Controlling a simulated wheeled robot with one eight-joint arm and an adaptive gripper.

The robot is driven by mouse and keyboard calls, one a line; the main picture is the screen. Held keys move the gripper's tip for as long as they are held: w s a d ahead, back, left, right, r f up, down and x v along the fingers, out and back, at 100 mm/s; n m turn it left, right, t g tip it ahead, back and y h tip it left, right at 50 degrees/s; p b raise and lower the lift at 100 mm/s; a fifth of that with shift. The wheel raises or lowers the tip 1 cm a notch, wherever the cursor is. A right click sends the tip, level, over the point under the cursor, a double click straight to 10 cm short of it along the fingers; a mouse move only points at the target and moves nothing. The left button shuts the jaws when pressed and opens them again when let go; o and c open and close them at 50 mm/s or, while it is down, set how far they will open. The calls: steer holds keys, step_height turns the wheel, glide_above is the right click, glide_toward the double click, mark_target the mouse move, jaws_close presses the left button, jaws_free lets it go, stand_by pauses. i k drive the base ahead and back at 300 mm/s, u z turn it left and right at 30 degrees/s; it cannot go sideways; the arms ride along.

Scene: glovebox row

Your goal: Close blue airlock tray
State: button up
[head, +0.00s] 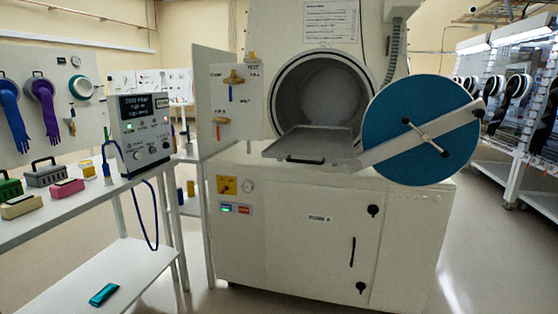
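The airlock's round blue door (420,105) stands swung open to the right, with a cross-shaped handle at its centre and a pale bar across it. The airlock's round opening (325,88) is dark-rimmed and looks empty inside. A flat grey tray (310,144) sticks out of the opening toward me, with a dark handle (303,161) on its front edge. The tray itself is grey; the blue is on the door. My gripper is not in view.
A white cabinet (290,240) stands below the airlock. At left a shelf bench (75,207) holds a control box (143,135) and several small boxes. A blue cable (153,215) hangs off it. Gloveboxes (515,85) line the right. Floor (490,260) shows clear at lower right.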

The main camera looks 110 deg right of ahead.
mark_target(302, 144)
steer(key=z, duration=4.5)
steer(key=i, duration=1)
steer(key=z, duration=0.45)
